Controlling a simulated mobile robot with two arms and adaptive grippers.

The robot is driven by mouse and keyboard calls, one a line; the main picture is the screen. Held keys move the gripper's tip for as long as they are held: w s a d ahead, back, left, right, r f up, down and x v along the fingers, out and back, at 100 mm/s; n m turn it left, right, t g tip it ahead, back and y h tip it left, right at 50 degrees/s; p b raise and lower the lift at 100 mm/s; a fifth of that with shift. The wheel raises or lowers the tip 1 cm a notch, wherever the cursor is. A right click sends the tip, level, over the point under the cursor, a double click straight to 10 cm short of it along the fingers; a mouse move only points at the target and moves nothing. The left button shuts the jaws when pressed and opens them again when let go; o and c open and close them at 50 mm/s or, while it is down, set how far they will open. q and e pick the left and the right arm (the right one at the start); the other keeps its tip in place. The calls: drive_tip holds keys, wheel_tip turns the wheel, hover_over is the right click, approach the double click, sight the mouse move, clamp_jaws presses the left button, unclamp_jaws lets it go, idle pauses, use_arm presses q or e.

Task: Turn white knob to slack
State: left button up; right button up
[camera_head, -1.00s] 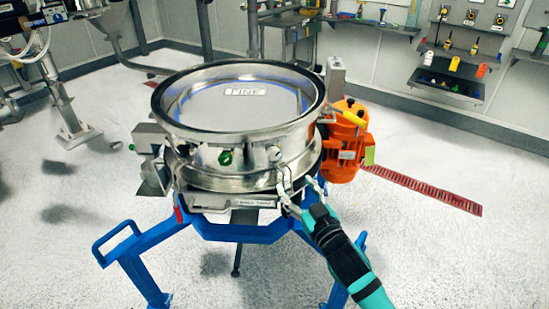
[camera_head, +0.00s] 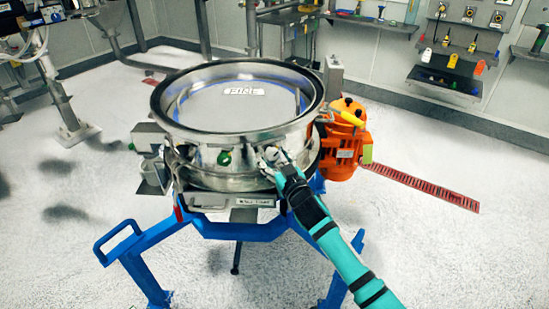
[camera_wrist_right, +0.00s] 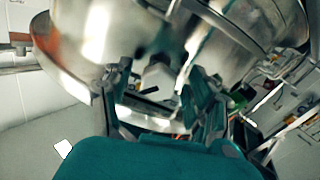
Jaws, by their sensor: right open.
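The white knob (camera_head: 271,153) is on the front of the sifter's steel ring, right of the green knob (camera_head: 225,158). It is partly covered by my right gripper (camera_head: 278,162), which is right at it. In the right wrist view a pale block-like piece, seemingly the white knob (camera_wrist_right: 158,76), shows between the two fingers of my right gripper (camera_wrist_right: 160,95). The fingers stand apart on either side of it; I cannot tell whether they touch it. My left gripper is not in view.
The round steel sifter (camera_head: 235,130) stands on a blue frame (camera_head: 150,240). An orange motor (camera_head: 345,142) is at its right, close to my right arm. Tool shelves (camera_head: 445,84) line the back wall. The floor in front is clear.

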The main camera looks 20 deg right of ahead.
drive_tip(key=shift+c, duration=0.3)
drive_tip(key=c, duration=1.1)
drive_tip(key=shift+n, duration=0.3)
drive_tip(key=n, duration=0.3)
drive_tip(key=shift+d+n+p, duration=0.1)
drive_tip(key=shift+n+p, duration=0.3)
drive_tip(key=n, duration=0.4)
drive_tip(key=shift+r, duration=0.1)
drive_tip(key=n+p, duration=0.1)
drive_tip(key=n, duration=0.4)
drive_tip(key=shift+d+r, duration=0.1)
drive_tip(key=shift+d, duration=0.05)
drive_tip(key=shift+n, duration=2.2)
